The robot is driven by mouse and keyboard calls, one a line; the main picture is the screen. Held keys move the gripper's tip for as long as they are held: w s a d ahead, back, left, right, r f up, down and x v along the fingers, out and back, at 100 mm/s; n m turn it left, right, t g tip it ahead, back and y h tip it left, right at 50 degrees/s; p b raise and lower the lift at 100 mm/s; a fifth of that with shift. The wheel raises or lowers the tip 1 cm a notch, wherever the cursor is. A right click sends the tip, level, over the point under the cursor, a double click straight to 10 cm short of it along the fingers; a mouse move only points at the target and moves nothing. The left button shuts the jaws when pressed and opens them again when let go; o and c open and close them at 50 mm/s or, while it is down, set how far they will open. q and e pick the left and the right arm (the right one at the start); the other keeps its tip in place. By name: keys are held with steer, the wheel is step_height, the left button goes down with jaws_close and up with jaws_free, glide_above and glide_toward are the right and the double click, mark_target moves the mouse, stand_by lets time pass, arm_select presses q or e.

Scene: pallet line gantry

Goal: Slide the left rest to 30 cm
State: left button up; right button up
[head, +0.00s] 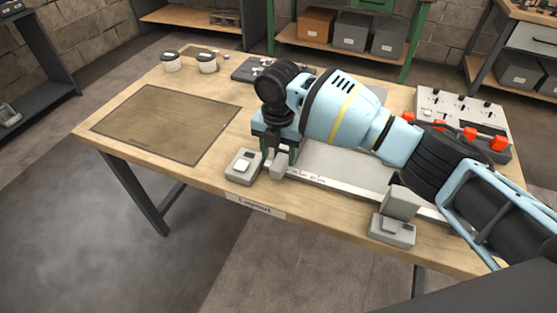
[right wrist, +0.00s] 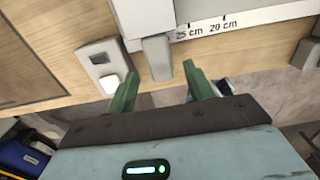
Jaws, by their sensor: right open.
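The left rest, a grey block, stands at the left end of the white scale rail; its lower part shows in the head view (head: 279,165) below my gripper, and it also shows in the right wrist view (right wrist: 157,56). In that view it covers the scale just left of the 25 cm mark. My right gripper (head: 284,150) is open, its green fingers (right wrist: 162,84) apart on either side of the rest's front tab, with gaps showing. I cannot tell how deep the tab sits between them. The right rest (head: 401,202) stands further right on the rail. My left gripper is out of view.
A grey box with a white button (head: 243,166) sits just left of the left rest. A similar box (head: 392,231) lies by the right rest. A panel with red knobs (head: 462,115) stands at the back right. A brown mat (head: 165,122) and white jars (head: 206,65) are left.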

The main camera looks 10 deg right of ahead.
steer(key=shift+r, duration=1.95)
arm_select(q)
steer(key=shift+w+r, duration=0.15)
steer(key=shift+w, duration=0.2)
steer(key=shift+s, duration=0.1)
